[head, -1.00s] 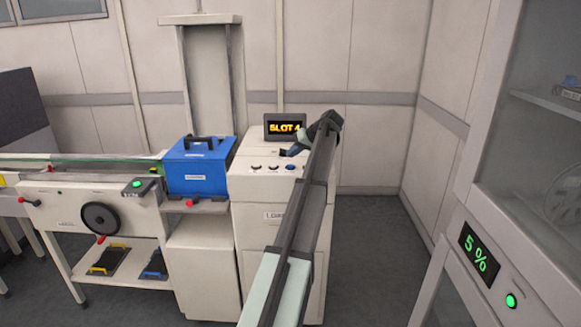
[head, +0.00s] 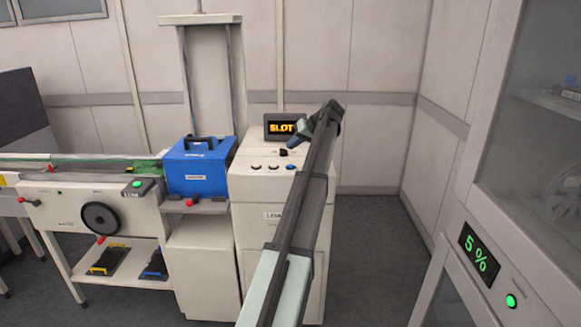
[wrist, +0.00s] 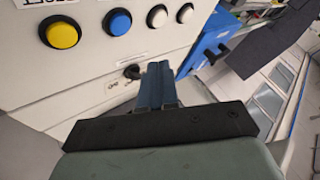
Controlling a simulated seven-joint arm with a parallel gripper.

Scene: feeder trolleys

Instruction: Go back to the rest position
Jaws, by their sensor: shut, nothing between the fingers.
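My gripper (head: 296,132) is at the end of my raised arm, in front of the small screen on the white loader cabinet (head: 270,205). In the wrist view the gripper (wrist: 155,72) shows as two blue fingers close together, shut with nothing visible between them. They point toward the cabinet's panel, below a row of round buttons. I cannot tell the exact gap to the panel, but no contact is visible. The arm hides part of the cabinet and the right end of the screen's text, so "SLOT" reads in the head view.
A blue box with a black handle (head: 200,168) stands left of the cabinet, by the white conveyor trolley (head: 62,208) with a black handwheel. A tall glass-fronted cabinet (head: 485,215) showing "5 %" stands at right. Between them the floor (head: 365,255) is clear.

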